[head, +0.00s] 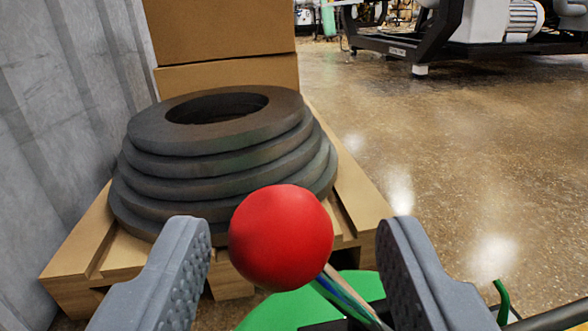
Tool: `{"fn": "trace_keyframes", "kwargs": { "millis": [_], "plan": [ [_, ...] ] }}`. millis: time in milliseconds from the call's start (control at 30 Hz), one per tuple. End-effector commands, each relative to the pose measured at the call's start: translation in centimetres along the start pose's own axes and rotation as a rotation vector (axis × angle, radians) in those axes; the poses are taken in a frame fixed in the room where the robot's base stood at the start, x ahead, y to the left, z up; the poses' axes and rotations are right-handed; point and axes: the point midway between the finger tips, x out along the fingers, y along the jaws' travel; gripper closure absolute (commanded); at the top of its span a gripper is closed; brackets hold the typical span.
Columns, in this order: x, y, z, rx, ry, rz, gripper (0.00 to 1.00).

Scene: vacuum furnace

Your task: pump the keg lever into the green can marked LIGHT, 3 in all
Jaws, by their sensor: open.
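A red ball knob (281,238) sits between the two grey fingers of my gripper (291,245), nearer the left finger. A gap shows between the knob and the right finger. Whether the left finger touches the knob I cannot tell. A thin shiny rod (346,295) runs from the knob down to the right. Under it is a green surface (290,309), perhaps the top of the keg, cut off by the lower edge. My gripper is open around the knob. I see no can marked LIGHT.
A wooden pallet (356,192) with a stack of dark rings (228,150) and cardboard boxes (222,30) stands ahead. A grey corrugated wall (65,120) is at left. Clear shiny floor (480,150) lies at right, with machinery (440,30) at the back.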

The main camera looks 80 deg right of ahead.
Motion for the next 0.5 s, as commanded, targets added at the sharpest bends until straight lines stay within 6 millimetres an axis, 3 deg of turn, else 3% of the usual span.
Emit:
{"fn": "trace_keyframes", "kwargs": {
  "millis": [200, 500],
  "plan": [
    [1.8, 0.0, -0.1, 0.000, 0.002, 0.003, 0.51],
    [2.0, 0.0, -0.1, 0.001, 0.001, 0.002, 0.51]
  ]
}}
